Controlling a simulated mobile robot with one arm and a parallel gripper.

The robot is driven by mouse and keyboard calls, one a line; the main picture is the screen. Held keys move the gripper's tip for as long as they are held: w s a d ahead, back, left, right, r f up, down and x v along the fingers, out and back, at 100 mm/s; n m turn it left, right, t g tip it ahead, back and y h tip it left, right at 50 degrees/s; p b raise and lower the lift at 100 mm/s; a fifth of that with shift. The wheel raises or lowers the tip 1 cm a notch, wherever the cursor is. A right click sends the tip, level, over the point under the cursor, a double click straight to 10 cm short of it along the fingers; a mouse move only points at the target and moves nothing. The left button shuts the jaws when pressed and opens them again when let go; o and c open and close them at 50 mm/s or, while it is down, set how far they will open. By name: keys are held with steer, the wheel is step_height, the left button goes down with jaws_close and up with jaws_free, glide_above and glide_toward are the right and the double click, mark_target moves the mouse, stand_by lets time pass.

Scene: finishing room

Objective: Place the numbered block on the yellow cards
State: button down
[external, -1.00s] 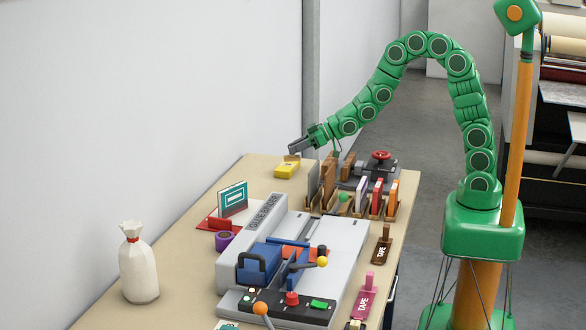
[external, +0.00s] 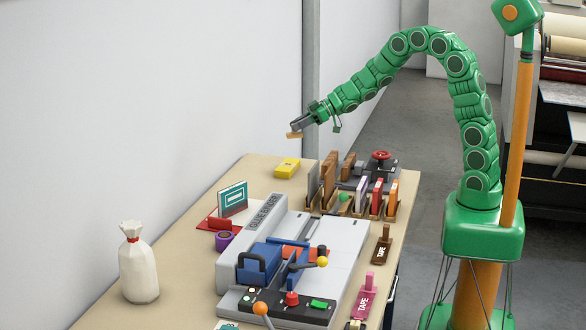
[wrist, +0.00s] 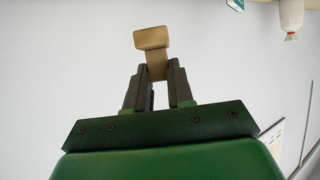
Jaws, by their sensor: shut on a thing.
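My gripper (external: 302,124) is raised above the far end of the table and shut on a small tan wooden block (external: 294,135). In the wrist view the block (wrist: 152,38) sticks out past the fingertips (wrist: 158,75), its lower part between them. No number is readable on it. The yellow cards (external: 287,168) lie as a small stack on the tabletop near the wall. The block is in the air with a clear gap above them. The cards do not show in the wrist view.
A rack of upright wooden and coloured pieces (external: 328,187) stands to the right of the cards. A grey glue binder (external: 262,225) fills the middle of the table. A white sack (external: 138,265) stands at the left. The wall is close behind the cards.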

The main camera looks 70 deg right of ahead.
steer(key=s+d+f+n+g+y, duration=0.2)
steer(key=s+d+n+y, duration=0.1)
steer(key=s+d, duration=0.45)
glide_above(291, 164)
steer(key=s, duration=0.2)
steer(key=f, duration=0.8)
steer(key=shift+w+f, duration=0.2)
steer(key=shift+w, duration=0.05)
steer(key=shift+w+d+f, duration=0.1)
steer(key=shift+w+f, duration=0.65)
steer(key=shift+f, duration=1.6)
steer(key=shift+f, duration=0.15)
steer(key=c, duration=1)
jaws_free()
